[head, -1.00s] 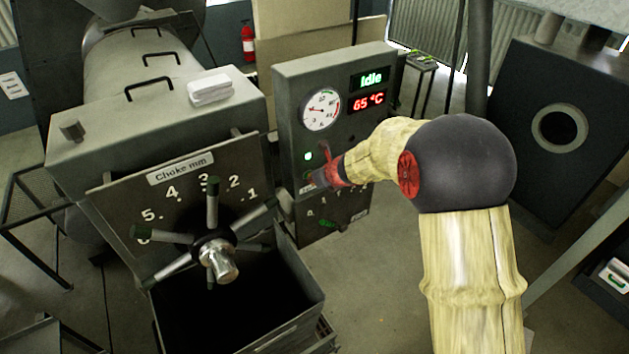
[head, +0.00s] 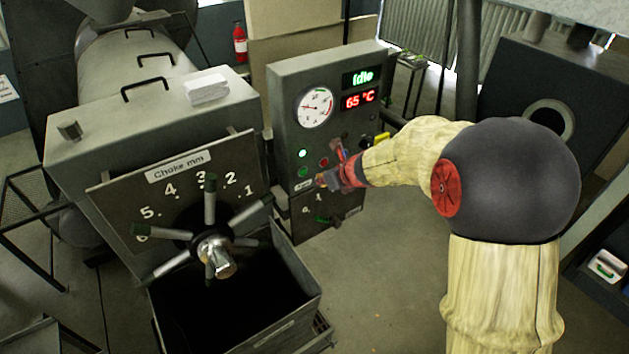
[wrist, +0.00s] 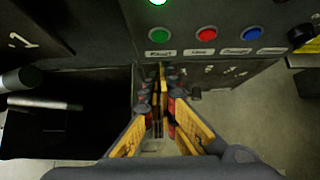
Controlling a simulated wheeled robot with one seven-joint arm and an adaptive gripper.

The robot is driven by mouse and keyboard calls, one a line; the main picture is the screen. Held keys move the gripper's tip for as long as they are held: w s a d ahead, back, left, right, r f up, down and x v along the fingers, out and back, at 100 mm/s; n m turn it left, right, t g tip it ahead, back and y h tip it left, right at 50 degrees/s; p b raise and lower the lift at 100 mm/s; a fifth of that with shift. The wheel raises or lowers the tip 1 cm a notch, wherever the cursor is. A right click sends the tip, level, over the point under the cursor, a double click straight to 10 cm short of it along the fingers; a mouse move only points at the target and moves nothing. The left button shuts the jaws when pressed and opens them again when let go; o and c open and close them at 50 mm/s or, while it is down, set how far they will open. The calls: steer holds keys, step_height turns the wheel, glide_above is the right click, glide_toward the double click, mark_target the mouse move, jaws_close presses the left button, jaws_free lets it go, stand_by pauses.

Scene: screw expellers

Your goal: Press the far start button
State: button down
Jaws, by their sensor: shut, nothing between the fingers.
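A grey control panel (head: 290,95) stands beside the machine with the choke wheel. Its green button (head: 303,172) sits below a lit green lamp (head: 303,153). In the wrist view the green button (wrist: 160,34) is in a row with a red button (wrist: 206,33) and a blue button (wrist: 251,32), above small labels too blurred to read. I cannot tell from the label which is start. My gripper (head: 324,181) is shut and empty, low in front of the panel. In the wrist view its fingertips (wrist: 159,72) are below the green button, apart from it.
The panel display (head: 362,79) reads "Idle" and another (head: 360,99) reads 65 °C. The spoked choke wheel (head: 212,245) and an open dark bin (head: 300,310) lie left of my gripper. A dark machine (head: 515,90) stands at right. Floor is clear between.

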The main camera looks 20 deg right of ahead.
steer(key=v, duration=0.4)
steer(key=shift+s, duration=0.1)
steer(key=shift+s, duration=0.1)
stand_by(0.6)
